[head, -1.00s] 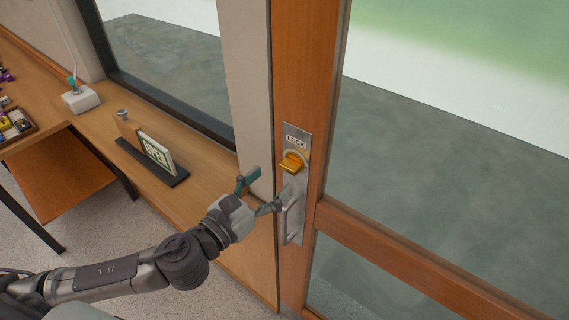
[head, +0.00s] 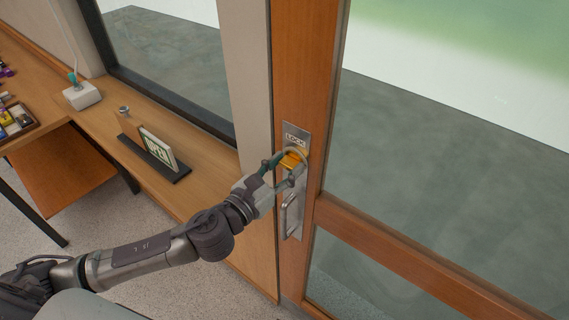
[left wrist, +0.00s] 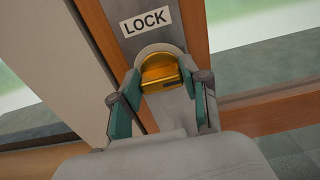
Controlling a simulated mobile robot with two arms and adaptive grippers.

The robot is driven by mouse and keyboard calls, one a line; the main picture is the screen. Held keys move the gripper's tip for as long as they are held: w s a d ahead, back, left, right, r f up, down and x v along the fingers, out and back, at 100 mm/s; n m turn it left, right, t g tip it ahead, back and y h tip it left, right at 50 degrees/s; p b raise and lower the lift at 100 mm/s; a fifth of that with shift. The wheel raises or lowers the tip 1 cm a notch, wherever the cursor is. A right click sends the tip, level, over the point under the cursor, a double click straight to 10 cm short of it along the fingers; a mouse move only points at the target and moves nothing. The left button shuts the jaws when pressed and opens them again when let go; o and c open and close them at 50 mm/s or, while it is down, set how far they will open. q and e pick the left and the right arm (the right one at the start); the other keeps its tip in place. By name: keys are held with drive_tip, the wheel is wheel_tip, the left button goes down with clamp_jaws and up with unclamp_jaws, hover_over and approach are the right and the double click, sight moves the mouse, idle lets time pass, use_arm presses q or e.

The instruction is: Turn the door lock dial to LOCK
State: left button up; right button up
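The door lock dial (head: 292,159) is a gold knob on a steel plate on the wooden door frame. A white label reading LOCK (head: 296,139) is just above it. My left gripper (head: 293,161) is at the dial, one finger on each side. In the left wrist view, the dial (left wrist: 160,72) fills the space between the teal finger pads (left wrist: 161,82), and both fingertips are against its sides. The LOCK label (left wrist: 146,21) is readable above it. The fingers partly hide the dial in the head view. My right gripper is not in view.
A steel pull handle (head: 291,213) is just below the dial. A wooden counter (head: 207,185) at left holds a sign on a dark base (head: 155,158) and a white box (head: 82,96). Large glass panes flank the frame.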

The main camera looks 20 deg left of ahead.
use_arm(q)
drive_tip(key=shift+c, duration=0.9)
